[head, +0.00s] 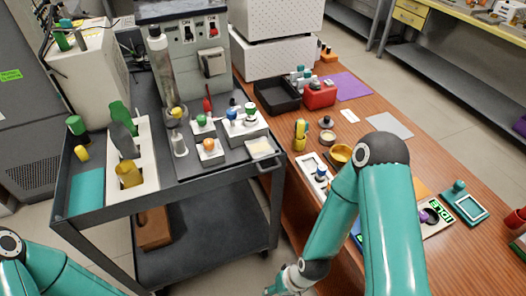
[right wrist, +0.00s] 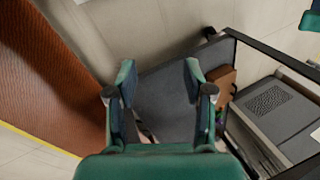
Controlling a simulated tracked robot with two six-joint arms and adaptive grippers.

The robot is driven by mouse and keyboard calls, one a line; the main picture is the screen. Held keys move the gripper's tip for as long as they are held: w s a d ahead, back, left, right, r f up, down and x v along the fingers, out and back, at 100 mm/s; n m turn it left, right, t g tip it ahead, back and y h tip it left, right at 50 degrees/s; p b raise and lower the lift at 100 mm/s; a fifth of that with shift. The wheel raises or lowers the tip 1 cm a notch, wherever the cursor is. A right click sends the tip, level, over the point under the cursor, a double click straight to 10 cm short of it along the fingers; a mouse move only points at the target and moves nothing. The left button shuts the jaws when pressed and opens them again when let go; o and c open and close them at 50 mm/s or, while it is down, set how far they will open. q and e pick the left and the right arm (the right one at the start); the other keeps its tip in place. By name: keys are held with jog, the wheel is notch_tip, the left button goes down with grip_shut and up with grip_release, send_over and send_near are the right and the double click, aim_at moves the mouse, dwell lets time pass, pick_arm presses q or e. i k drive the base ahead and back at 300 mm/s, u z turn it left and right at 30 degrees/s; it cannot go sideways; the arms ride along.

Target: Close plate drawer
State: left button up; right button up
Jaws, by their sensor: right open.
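A small tray with a pale cream plate (head: 260,148) sits at the right end of the cart's top, with a dark handle (head: 268,165) at its front; it looks like the plate drawer, but I cannot tell how far out it stands. My right arm reaches down over the wooden table's left edge, its wrist low at the bottom of the head view. In the right wrist view my right gripper (right wrist: 160,70) is open and empty, pointing toward the cart's grey lower shelf (right wrist: 165,105). The drawer does not show clearly there. My left arm shows at the lower left; its gripper is out of view.
The cart (head: 110,207) carries a machine with switches (head: 190,40), several vials and small holders. A brown box (head: 153,228) stands on its lower shelf. The wooden table (head: 400,155) at right holds a black tray (head: 277,97), a red box (head: 319,97) and small items.

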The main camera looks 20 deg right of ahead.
aim_at(260, 150)
jog(key=u, duration=0.5)
jog(key=k, duration=1.15)
jog(key=u, duration=0.1)
jog(key=i, duration=0.7)
